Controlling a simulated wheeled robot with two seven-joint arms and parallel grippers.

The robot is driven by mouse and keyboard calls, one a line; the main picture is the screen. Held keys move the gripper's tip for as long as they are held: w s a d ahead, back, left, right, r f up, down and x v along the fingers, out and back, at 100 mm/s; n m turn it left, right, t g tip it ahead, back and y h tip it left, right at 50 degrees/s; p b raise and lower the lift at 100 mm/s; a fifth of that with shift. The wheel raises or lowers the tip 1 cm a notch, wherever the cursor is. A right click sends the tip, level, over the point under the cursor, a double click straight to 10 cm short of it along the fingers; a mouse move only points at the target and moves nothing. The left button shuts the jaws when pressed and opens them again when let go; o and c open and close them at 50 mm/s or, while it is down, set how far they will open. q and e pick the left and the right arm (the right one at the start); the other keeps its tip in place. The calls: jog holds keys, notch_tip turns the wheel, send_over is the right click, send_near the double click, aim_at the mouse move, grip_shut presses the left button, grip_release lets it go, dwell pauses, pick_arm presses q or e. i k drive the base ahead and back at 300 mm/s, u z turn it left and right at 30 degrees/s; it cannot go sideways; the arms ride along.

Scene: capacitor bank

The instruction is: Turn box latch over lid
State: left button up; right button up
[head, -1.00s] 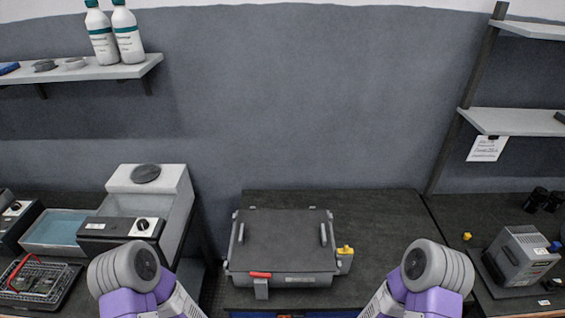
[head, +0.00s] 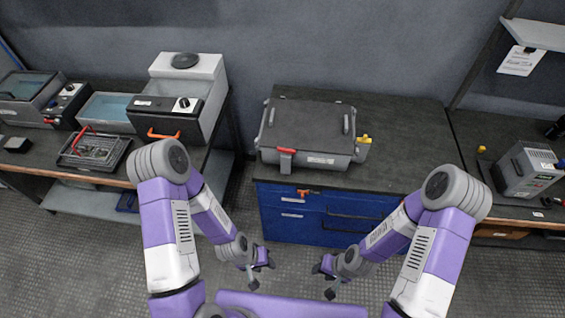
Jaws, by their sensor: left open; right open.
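A grey box with a dark flat lid (head: 310,122) sits on the dark bench top above the blue drawers. A latch with a red handle (head: 286,152) is on the box's front face, left of its middle. A yellow part (head: 364,139) is at the box's right side. Whether the latch lies over the lid edge is too small to tell. My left gripper (head: 258,276) is open and empty, low in front of the drawers. My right gripper (head: 326,281) is open and empty, to its right. Both are well apart from the box.
Blue drawers (head: 290,217) stand under the bench, with an orange-red item (head: 307,192) at their top edge. A left bench holds a wire basket (head: 95,150), a blue-lined tank (head: 106,110) and a white machine (head: 188,85). A grey device (head: 528,170) stands at right. Bench right of the box is clear.

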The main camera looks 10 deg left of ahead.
aim_at(287, 151)
jog(key=u, duration=0.95)
jog(key=i, duration=0.5)
jog(key=z, duration=0.95)
